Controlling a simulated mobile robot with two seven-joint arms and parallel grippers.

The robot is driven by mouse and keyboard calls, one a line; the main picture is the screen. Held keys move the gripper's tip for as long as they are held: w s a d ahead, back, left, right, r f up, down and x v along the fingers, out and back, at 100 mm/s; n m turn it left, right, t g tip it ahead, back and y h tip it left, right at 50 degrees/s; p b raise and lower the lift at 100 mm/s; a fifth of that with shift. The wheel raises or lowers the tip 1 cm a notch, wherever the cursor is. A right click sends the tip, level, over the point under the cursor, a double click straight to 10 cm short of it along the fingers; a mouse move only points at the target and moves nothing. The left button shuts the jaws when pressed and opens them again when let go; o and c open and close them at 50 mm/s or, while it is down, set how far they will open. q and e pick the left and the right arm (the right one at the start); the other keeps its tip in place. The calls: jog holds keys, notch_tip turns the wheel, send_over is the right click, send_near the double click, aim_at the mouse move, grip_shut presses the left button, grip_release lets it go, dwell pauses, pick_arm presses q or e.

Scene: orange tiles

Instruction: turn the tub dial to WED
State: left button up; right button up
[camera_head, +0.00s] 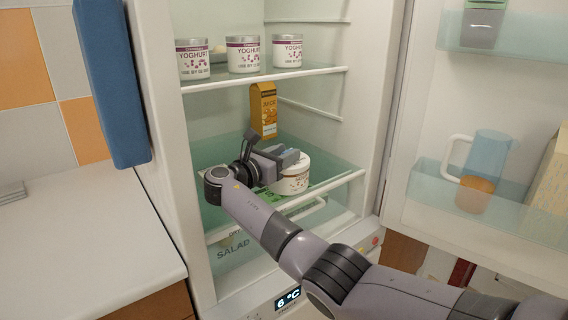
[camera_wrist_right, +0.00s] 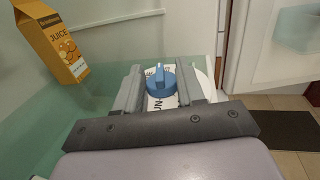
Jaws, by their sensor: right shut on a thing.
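The white tub (camera_head: 294,181) stands upright on the lower glass shelf of the open fridge, partly behind my right gripper (camera_head: 283,158). In the right wrist view, the blue dial (camera_wrist_right: 160,80) sits on the tub's white lid (camera_wrist_right: 204,84). It has a raised grip bar on a round base. My right gripper (camera_wrist_right: 158,88) is over the lid, shut on the dial, with one finger on each side. Dark letters show around the dial; "UN" reads below it, the others are partly hidden, and I cannot tell which day it points to. My left gripper is not in view.
An orange juice carton (camera_head: 263,110) stands behind the tub. Several yoghurt tubs (camera_head: 243,55) stand on the upper shelf (camera_head: 265,79). A salad drawer (camera_head: 236,250) is below. The open door at right holds a blue jug (camera_head: 484,160). A white counter (camera_head: 75,240) lies left.

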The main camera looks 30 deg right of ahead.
jog(key=shift+f+m+g+b, duration=0.15)
jog(key=shift+m+g+b, duration=0.2)
jog(key=shift+b, duration=0.2)
jog(key=shift+w+m+g+b, duration=0.1)
jog(key=shift+m+g+b, duration=0.15)
jog(key=shift+g+b, duration=0.35)
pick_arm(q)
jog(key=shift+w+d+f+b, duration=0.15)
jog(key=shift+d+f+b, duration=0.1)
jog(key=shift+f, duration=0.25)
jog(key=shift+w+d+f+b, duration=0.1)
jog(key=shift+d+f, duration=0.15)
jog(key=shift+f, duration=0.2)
pick_arm(e)
jog(key=shift+g+h, duration=0.25)
jog(key=shift+h, duration=0.05)
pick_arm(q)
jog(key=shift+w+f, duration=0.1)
pick_arm(e)
jog(key=shift+m, duration=0.3)
jog(key=o, duration=1)
jog(key=shift+o, duration=0.2)
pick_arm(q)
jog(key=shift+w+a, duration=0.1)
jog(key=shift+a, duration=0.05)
